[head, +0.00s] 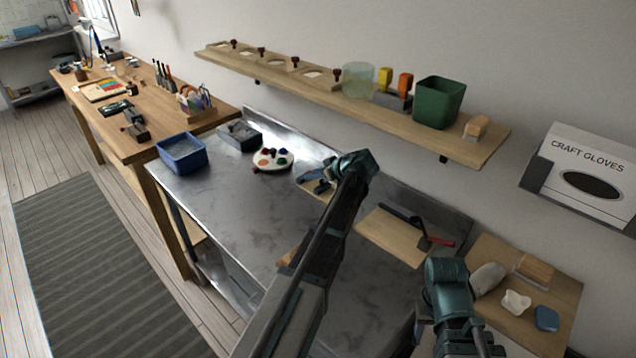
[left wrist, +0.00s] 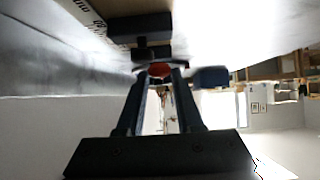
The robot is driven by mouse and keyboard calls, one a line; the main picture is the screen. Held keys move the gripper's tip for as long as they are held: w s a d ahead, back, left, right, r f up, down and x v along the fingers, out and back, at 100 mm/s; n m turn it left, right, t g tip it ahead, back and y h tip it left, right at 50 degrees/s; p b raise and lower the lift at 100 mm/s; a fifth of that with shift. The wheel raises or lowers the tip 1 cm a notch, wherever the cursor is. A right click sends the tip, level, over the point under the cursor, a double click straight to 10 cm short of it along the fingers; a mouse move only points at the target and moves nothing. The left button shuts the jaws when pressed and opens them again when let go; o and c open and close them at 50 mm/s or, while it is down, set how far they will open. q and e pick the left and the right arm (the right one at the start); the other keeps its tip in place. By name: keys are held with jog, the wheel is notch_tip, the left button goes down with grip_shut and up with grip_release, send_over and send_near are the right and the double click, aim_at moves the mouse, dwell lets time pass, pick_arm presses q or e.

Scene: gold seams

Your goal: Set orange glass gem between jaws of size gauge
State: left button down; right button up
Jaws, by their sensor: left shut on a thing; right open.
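My left gripper (head: 330,172) reaches over the far part of the metal bench. In the left wrist view its two fingers (left wrist: 160,72) are shut on the orange glass gem (left wrist: 160,69), which looks orange-red. The size gauge (head: 318,186) is a dark tool on a small wooden board, partly hidden by my left arm. In the left wrist view a dark block (left wrist: 138,28) and a blue-black block (left wrist: 212,77) show close to the gem, probably gauge parts. I cannot tell whether the gem is between the jaws. My right gripper (head: 472,342) is open, low at the front right.
A white palette (head: 259,167) with several coloured gems lies left of the gauge. A blue bin (head: 182,155) and a grey tray (head: 239,136) stand further left. A board (head: 385,238) with a red-handled tool is to the right. A wall shelf (head: 300,80) overhangs the bench.

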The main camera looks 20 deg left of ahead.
pick_arm(q)
jog(key=shift+w, duration=0.1)
jog(key=shift+w+d, duration=0.15)
jog(key=shift+w, duration=0.15)
jog(key=f+b, duration=0.3)
jog(key=f, duration=0.1)
jog(key=shift+w+d+b, duration=0.1)
jog(key=shift+w+b, duration=0.15)
jog(key=shift+b, duration=0.15)
jog(key=shift+r, duration=0.2)
jog(key=c, duration=0.5)
grip_release()
jog(key=shift+f, duration=0.1)
jog(key=shift+c, duration=0.2)
